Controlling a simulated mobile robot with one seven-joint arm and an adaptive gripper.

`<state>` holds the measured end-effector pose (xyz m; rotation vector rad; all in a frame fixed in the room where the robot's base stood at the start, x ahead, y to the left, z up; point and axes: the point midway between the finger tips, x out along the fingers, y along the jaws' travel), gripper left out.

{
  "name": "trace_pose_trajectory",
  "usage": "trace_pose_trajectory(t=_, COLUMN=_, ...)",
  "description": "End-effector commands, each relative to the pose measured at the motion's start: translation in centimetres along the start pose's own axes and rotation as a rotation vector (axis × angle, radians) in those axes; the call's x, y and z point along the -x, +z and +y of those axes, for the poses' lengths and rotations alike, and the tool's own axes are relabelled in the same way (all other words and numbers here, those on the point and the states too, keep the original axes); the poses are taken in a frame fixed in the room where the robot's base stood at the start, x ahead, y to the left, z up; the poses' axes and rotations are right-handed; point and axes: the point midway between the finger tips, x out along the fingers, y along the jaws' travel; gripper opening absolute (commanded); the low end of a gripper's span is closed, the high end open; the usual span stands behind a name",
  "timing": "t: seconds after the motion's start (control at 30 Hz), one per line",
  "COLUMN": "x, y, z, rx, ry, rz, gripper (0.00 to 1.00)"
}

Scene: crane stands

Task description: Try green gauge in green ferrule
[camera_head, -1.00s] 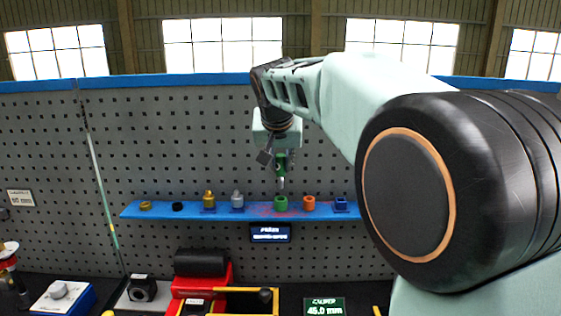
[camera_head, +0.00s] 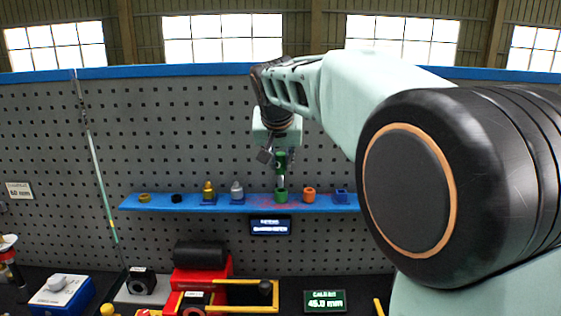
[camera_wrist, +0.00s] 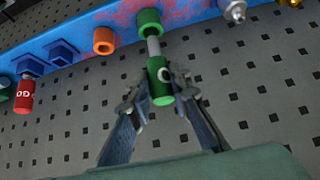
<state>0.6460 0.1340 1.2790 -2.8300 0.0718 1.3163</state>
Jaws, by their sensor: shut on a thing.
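The green gauge has a green handle (camera_wrist: 160,80) and a grey pin (camera_wrist: 153,46). My gripper (camera_wrist: 161,92) is shut on the handle in the wrist view. In the head view my gripper (camera_head: 281,160) is above the blue shelf (camera_head: 230,206), and the gauge points down. The green ferrule (camera_head: 281,196) stands on that shelf; it also shows in the wrist view (camera_wrist: 149,21). The pin's tip meets the ferrule's near end and lines up with it. The tip is hidden, so I cannot tell how far inside it is.
An orange ferrule (camera_head: 309,195) and a blue block (camera_head: 341,197) stand just right of the green ferrule. Silver (camera_head: 237,191) and gold (camera_head: 208,190) pieces stand to its left. A red gauge (camera_wrist: 24,96) shows in the wrist view. A pegboard (camera_head: 180,120) stands behind the shelf.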

Motion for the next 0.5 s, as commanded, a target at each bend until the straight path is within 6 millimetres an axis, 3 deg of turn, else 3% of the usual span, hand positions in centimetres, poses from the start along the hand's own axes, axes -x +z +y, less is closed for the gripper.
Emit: trace_pose_trajectory(t=0.5, x=-0.64, y=0.53, z=0.00, rx=0.000, ry=0.000, rz=0.001, gripper=0.00)
